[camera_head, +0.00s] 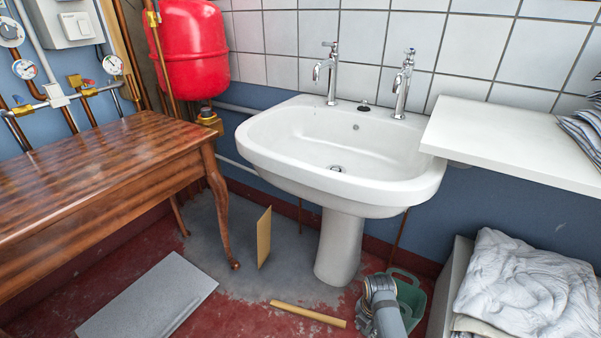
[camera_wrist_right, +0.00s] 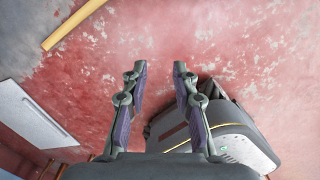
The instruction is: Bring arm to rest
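My right gripper (camera_wrist_right: 158,70) shows in the right wrist view, with its two fingers spread apart and nothing between them. It hangs over the worn red floor (camera_wrist_right: 215,35), clear of any object. In the head view I cannot make out the right gripper. My left gripper is in neither view.
In the head view, a wooden table (camera_head: 90,175) stands left, a white sink (camera_head: 340,165) in the middle and a white shelf (camera_head: 515,143) right. A grey flat panel (camera_head: 150,300), a yellowish strip (camera_head: 307,313) and a green container (camera_head: 412,297) are on the floor.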

